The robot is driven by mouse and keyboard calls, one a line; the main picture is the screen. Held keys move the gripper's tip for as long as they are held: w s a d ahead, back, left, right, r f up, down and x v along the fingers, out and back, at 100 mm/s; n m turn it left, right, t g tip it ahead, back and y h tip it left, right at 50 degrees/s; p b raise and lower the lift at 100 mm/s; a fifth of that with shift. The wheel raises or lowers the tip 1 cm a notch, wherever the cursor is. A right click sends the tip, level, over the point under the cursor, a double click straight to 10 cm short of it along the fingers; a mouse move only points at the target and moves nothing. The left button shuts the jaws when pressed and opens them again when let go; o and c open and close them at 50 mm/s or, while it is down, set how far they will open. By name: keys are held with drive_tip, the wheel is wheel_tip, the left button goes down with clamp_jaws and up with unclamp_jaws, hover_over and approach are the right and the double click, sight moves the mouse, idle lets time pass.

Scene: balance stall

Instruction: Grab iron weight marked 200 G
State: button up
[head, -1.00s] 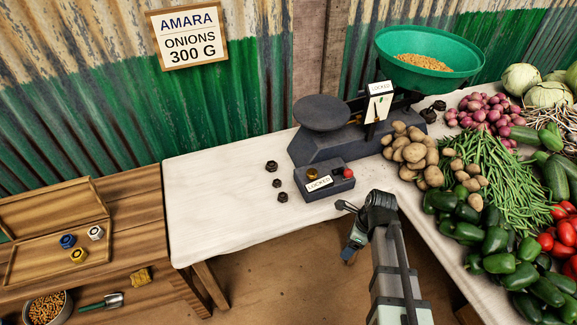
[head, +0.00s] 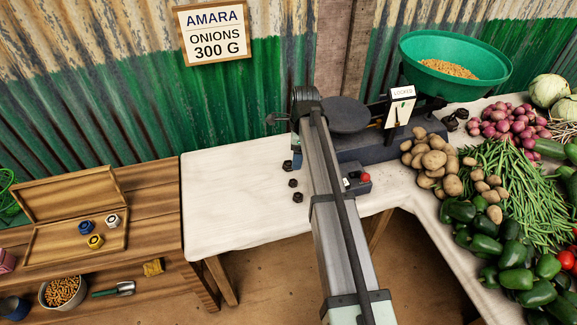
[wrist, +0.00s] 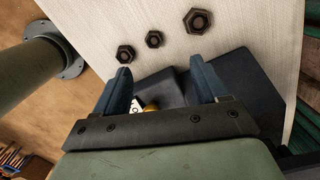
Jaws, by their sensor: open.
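Three dark iron hex weights lie on the white table: the back one (head: 288,165), the middle one (head: 292,182) and the front one (head: 298,197). They also show in the wrist view: the largest weight (wrist: 199,20), the smallest weight (wrist: 153,39) and the third weight (wrist: 125,54). No marking is readable, so I cannot tell which is 200 G. My gripper (wrist: 163,77) is open with blue fingers, above the dark lock box (wrist: 170,88). Nothing is held. The weights lie ahead of the fingertips in the wrist view. My arm partly hides the box and scale in the head view.
The balance (head: 372,142) with its dark pan (head: 347,115) stands beside my arm. The lock box has a red button (head: 366,178). Potatoes (head: 431,160) lie to the right. A wooden tray (head: 62,240) holds several coloured hex weights. The table's left part is clear.

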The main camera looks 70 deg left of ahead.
sight(289, 163)
drive_tip(key=a+r+n+t, duration=0.1)
drive_tip(key=a+r+n, duration=0.2)
drive_tip(key=a, duration=0.4)
drive_tip(key=f, duration=1.3)
drive_tip(key=shift+s+a+f, duration=0.1)
drive_tip(key=shift+s+f, duration=0.15)
drive_tip(key=shift+s, duration=0.1)
drive_tip(key=shift+c, duration=0.2)
drive_tip(key=c, duration=1.2)
